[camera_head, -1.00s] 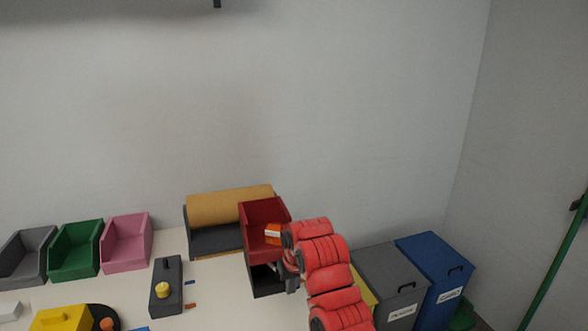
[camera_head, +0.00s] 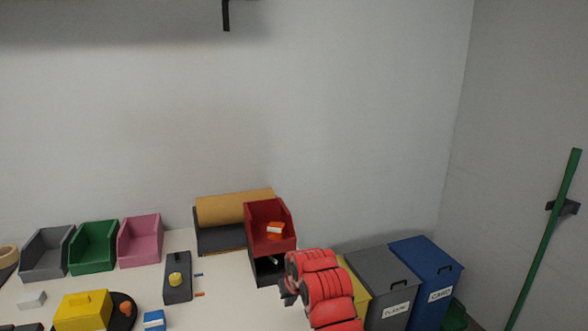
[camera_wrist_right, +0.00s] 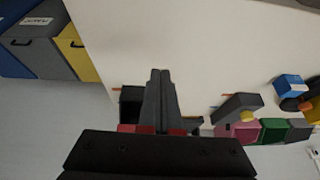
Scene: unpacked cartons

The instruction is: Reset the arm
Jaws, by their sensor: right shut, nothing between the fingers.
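My right arm, red, comes in from the bottom of the head view, with its dark gripper (camera_head: 288,298) in front of the red bin (camera_head: 270,212). In the right wrist view the right gripper (camera_wrist_right: 160,72) has its fingers together with nothing between them, over the white table (camera_wrist_right: 180,35). The red bin sits on a black bin (camera_head: 264,276) and holds a small orange and white item (camera_head: 276,229). My left gripper does not show.
Grey (camera_head: 47,254), green (camera_head: 93,248) and pink bins (camera_head: 140,241) stand along the wall at the left. A brown roll (camera_head: 235,208) lies behind. Plastic (camera_head: 385,285) and card waste bins (camera_head: 428,270) stand right of the table. A yellow box (camera_head: 82,312) is at the front left.

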